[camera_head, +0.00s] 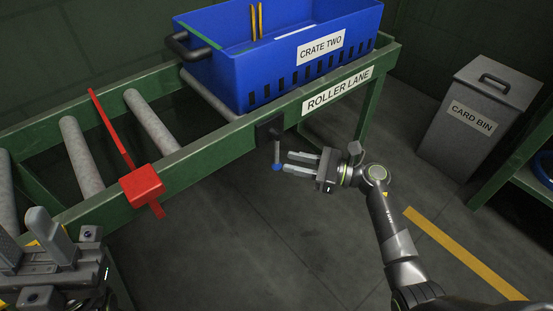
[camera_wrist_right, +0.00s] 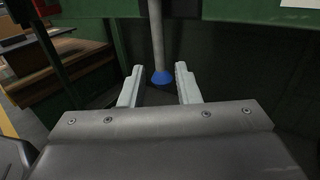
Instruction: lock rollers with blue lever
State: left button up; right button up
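The blue lever is a grey rod with a blue knob (camera_head: 277,168) hanging from a dark bracket (camera_head: 269,130) on the side rail of the green roller lane (camera_head: 225,145). My right gripper (camera_head: 288,162) is open, its fingertips by the lever's lower end. In the right wrist view the rod (camera_wrist_right: 156,35) and blue knob (camera_wrist_right: 161,77) show between the two spread fingers, near their tips, with gaps on both sides. Several grey rollers (camera_head: 82,154) lie across the lane. My left gripper (camera_head: 40,238) is at the lower left, apart from the lever; its fingers look spread.
A red bar with a red block (camera_head: 142,186) stands at the rail left of the lever. A blue crate labelled CRATE TWO (camera_head: 290,78) sits on the lane. A grey card bin (camera_head: 475,120) stands at right. Floor below the lane is clear, with a yellow line (camera_head: 465,254).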

aim_at(277, 162)
jog(key=shift+b+x, duration=0.3)
jog(key=shift+x, duration=2.35)
grip_shut()
